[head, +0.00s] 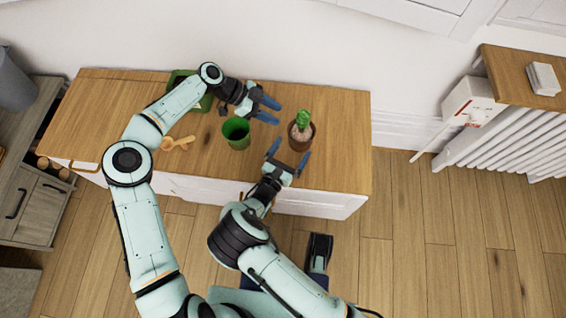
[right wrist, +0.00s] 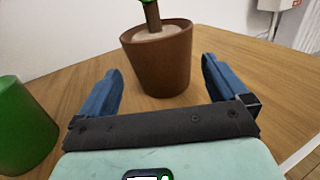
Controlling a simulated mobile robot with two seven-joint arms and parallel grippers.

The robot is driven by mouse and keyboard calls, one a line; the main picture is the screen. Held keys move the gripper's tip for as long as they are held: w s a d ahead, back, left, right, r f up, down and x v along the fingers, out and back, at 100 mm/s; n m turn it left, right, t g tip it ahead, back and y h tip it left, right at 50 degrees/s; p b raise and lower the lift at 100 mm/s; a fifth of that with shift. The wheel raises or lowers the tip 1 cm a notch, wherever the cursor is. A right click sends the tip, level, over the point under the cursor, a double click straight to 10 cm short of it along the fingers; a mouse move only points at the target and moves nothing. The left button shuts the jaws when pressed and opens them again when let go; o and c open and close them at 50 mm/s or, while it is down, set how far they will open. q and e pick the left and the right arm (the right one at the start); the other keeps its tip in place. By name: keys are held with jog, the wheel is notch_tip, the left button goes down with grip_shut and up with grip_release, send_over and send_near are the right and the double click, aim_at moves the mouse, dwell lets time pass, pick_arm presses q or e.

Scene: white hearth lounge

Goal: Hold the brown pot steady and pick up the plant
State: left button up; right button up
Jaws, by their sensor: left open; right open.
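The brown pot (head: 300,143) stands upright on the wooden cabinet top, right of its middle. The plant (head: 302,119) has a green top and stands in the pot; in the right wrist view only its brown stem (right wrist: 152,14) and a bit of green show. My left gripper (head: 267,108) is open and empty, to the left of the pot and apart from it. My right gripper (head: 289,152) is open at the near side of the pot. In the right wrist view the pot (right wrist: 158,62) stands ahead, between the lines of the two blue fingers, not gripped.
A green pot (head: 236,133) stands left of the brown pot; it also shows in the right wrist view (right wrist: 24,125). A dark green tray (head: 178,80) and a tan tool (head: 178,143) lie farther left. The cabinet top (head: 345,130) is clear to the right.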

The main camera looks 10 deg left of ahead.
aim_at(295, 145)
jog(key=shift+x, duration=2.7)
jog(key=c, duration=0.7)
